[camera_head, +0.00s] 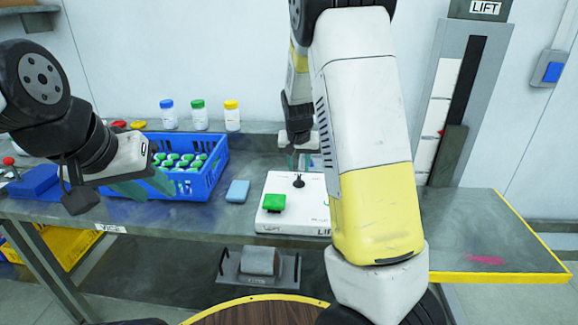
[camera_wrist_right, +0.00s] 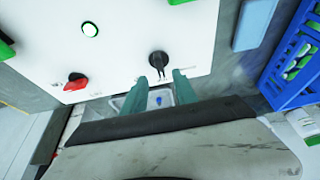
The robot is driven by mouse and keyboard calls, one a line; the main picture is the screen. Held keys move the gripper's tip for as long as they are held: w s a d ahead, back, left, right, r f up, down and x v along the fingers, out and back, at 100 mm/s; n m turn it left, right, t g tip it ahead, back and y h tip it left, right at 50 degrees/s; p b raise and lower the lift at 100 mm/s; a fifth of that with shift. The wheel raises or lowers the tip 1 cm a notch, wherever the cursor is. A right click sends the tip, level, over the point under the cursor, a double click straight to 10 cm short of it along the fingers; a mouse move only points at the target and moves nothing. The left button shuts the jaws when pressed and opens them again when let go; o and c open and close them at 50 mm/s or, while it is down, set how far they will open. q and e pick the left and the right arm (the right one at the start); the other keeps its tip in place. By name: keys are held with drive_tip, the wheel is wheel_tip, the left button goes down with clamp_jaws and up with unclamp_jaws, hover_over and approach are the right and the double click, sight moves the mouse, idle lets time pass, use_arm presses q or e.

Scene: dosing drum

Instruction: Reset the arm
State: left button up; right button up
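My left gripper (camera_head: 146,186) is at the left in the head view, in front of the blue crate. Its teal fingers overlap the crate, and their gap is unclear. My right arm crosses the middle of the head view. My right gripper (camera_wrist_right: 160,88) shows in the wrist view with two teal fingers apart and nothing between them.
The blue crate (camera_head: 201,186) holds several green-and-white items. A light-blue block (camera_head: 238,191) lies between crate and box. A green button (camera_head: 273,202) is on the box. Three capped bottles stand behind. A pedal (camera_head: 258,262) is below the table.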

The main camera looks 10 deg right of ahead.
drive_tip(key=shift+v, duration=0.9)
drive_tip(key=s+a+r+n+y, duration=0.1)
drive_tip(key=s+r, duration=0.4)
drive_tip(key=s, duration=0.5)
drive_tip(key=s+a+r+n+t+y, duration=0.1)
drive_tip(key=s+r, duration=0.4)
drive_tip(key=s, duration=0.5)
drive_tip(key=s+a+r+n+t+y, duration=0.1)
drive_tip(key=s+r, duration=0.4)
drive_tip(key=s, duration=0.5)
drive_tip(key=shift+a+n, duration=0.4)
drive_tip(key=shift+d, duration=0.1)
